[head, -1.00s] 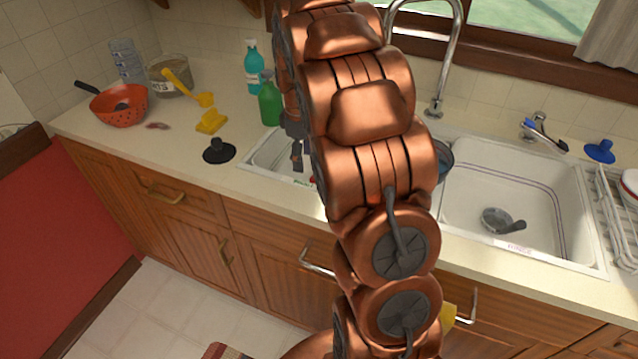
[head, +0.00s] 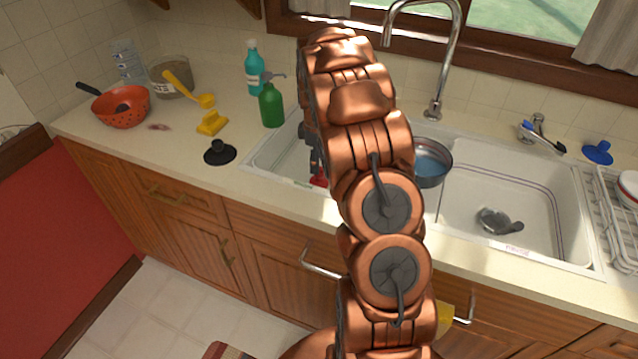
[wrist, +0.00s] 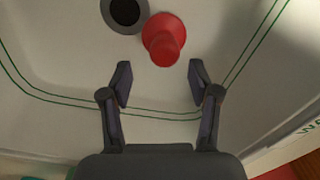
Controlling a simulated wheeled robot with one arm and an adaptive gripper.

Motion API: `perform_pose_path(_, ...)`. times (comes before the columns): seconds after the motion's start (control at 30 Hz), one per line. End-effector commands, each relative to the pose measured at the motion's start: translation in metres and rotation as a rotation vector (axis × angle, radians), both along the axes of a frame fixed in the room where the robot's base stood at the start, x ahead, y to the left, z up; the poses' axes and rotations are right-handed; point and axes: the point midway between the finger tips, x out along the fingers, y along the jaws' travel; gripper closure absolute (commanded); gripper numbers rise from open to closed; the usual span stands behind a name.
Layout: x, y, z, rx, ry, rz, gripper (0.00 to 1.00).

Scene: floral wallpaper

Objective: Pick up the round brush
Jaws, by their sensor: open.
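A red round thing with a knob-like handle (wrist: 164,42) lies in the left sink basin, near the drain (wrist: 124,12). I take it as the round brush, but its bristles are not visible. In the head view only a bit of the red thing (head: 319,180) shows beside my arm. My gripper (wrist: 160,70) is open and empty. In the wrist view its fingertips are apart, just below the red thing, with the red thing centred between them and not clasped. In the head view my gripper (head: 314,160) is partly hidden by my arm.
A blue pan (head: 432,165) sits at the basin divider. A grey strainer (head: 497,222) lies in the right basin. A green bottle (head: 271,106) and a black knobbed disc (head: 219,152) stand left of the sink. A tall faucet (head: 435,60) rises behind.

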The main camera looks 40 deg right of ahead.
Motion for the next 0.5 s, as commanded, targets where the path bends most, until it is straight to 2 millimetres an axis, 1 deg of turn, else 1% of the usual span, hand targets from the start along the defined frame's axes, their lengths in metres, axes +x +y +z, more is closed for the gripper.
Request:
perform_pose_path(0.07, -0.005, -0.001, -0.005, 0.003, 0.006, -0.001, 0.39)
perform_pose_path(0.2, -0.013, -0.003, -0.021, 0.003, 0.007, -0.003, 0.39)
perform_pose_path(0.37, -0.011, -0.003, -0.041, 0.001, 0.004, 0.000, 0.39)
perform_pose_path(0.5, -0.011, -0.003, -0.047, 0.001, 0.002, 0.000, 0.39)
